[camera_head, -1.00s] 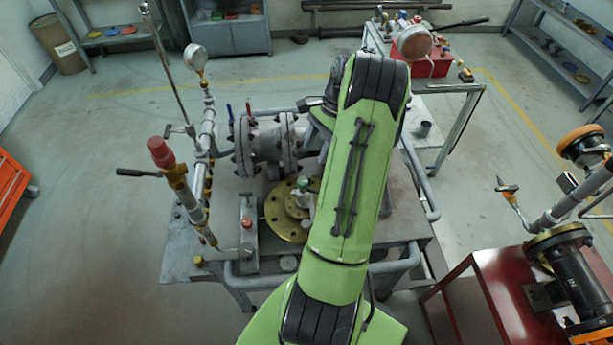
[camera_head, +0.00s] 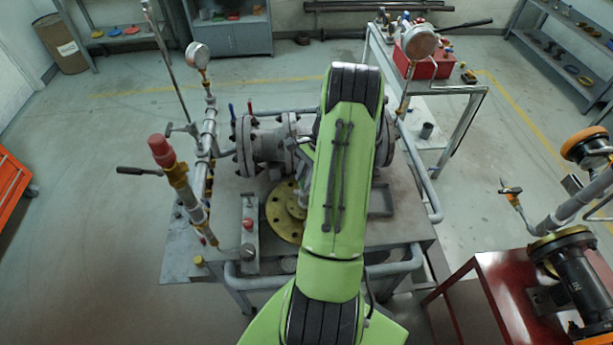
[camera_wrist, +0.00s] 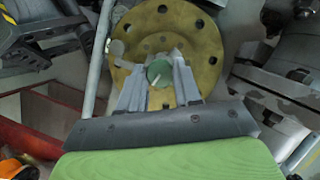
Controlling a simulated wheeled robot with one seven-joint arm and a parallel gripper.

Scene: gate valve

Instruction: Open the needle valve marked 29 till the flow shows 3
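A small round green knob (camera_wrist: 159,72) with a white pointer line shows in the wrist view, in front of a yellow bolted flange (camera_wrist: 203,75). My gripper (camera_wrist: 161,62) has its two grey fingers apart, one on each side of the knob. I cannot tell whether they touch it. In the head view my arm covers the gripper and the knob; part of the yellow flange (camera_head: 283,212) shows on the grey bench. No mark 29 and no flow reading is legible.
Grey flanged pipework (camera_head: 265,145) stands behind the yellow flange. A pipe with a red cap (camera_head: 161,150) and a round gauge (camera_head: 197,57) rise at left. Another gauge (camera_head: 420,43) stands at right. A dark red bench (camera_head: 490,300) is at front right.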

